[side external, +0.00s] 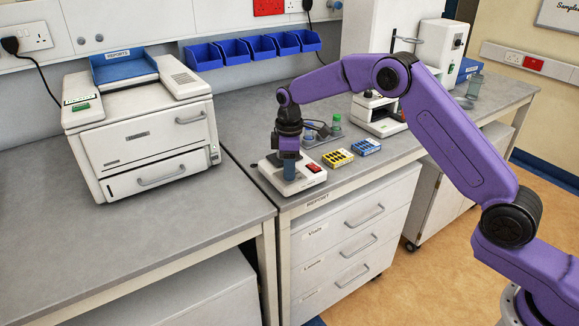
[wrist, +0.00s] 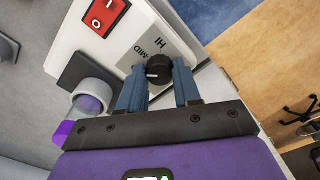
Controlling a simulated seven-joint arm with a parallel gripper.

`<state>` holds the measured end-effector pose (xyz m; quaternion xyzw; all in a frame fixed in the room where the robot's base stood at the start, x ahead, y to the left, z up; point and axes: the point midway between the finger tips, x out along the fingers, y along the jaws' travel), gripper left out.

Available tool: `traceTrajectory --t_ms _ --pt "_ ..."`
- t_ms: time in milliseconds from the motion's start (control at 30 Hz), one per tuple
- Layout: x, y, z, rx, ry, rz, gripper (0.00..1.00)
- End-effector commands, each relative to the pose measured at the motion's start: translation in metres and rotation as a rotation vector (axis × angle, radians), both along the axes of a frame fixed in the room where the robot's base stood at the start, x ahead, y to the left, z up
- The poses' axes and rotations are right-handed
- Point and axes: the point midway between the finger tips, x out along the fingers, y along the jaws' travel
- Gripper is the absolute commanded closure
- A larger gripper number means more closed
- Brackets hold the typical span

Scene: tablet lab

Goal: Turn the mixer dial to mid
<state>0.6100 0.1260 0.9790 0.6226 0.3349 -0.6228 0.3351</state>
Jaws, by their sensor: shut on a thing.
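The mixer is a pale box (side external: 272,170) near the front edge of the bench, with a red switch (side external: 314,168). In the wrist view its white top (wrist: 85,40) carries a black dial (wrist: 158,68) with a white pointer mark and the printed labels MID and HI. The pointer mark lies roughly crosswise and points to the left of the picture; its exact setting is hard to tell. My gripper (wrist: 158,80) has its blue fingers on both sides of the dial, shut on it. In the side view my gripper (side external: 289,170) points down over the mixer and hides the dial.
A clear tube with purple contents (wrist: 87,100) sits by a dark holder on the mixer, close to my fingers. Yellow (side external: 338,158) and blue (side external: 366,147) racks lie to the right. A printer-like machine (side external: 145,130) stands left. The left bench front is clear.

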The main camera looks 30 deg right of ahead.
Motion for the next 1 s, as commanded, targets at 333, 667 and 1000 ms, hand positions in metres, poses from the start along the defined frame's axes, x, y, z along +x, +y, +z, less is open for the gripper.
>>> traceTrajectory --t_ms 333,667,1000 --pt "0.0004 0.0004 0.0001 0.001 -0.002 -0.309 0.98" --pt "0.0005 -0.0001 0.0001 0.002 -0.003 -0.549 0.98" --pt "0.0005 0.0004 0.0000 0.002 -0.003 -0.666 0.98"
